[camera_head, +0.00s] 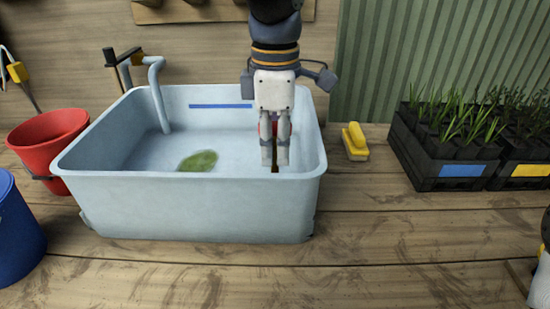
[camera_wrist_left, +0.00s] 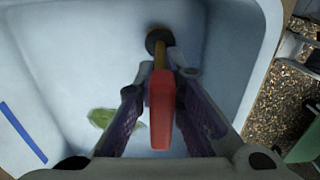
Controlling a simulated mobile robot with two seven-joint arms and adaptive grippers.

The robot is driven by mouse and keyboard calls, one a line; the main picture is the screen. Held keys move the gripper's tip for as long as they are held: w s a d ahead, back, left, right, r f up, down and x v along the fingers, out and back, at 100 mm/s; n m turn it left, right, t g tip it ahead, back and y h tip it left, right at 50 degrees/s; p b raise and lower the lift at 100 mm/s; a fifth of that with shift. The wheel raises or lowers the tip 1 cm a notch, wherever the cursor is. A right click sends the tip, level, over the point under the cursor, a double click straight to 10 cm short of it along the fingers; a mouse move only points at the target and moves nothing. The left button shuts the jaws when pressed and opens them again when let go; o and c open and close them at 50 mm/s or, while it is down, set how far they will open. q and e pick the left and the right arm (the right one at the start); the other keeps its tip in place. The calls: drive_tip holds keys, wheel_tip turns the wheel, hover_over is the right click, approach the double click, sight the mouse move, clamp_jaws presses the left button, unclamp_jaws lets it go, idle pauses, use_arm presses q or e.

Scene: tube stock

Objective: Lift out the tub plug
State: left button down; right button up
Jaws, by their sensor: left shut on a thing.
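The pale blue tub (camera_head: 200,205) stands on the wooden bench. My left gripper (camera_head: 275,160) reaches down into its right side. It is shut on the red handle (camera_wrist_left: 162,108) of the plug, which sits between the two fingers. A yellow-brown stem runs from the handle to a dark round plug (camera_wrist_left: 158,40) at the tub floor in the left wrist view. I cannot tell whether the plug is seated or raised. In the head view the fingers hide most of it. Part of my right arm shows at the right edge; its fingertips are out of frame.
A green patch (camera_head: 198,161) lies on the tub floor. A tap (camera_head: 157,90) stands at the back left. A red bucket (camera_head: 48,140) and blue bucket (camera_head: 15,225) are left; a yellow brush (camera_head: 355,140) and plant crates (camera_head: 440,165) are right. The front bench is clear.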

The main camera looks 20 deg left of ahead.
use_arm(q)
wheel_tip(320, 180, up, 16)
drive_tip(key=shift+r, duration=0.2)
idle(0.9)
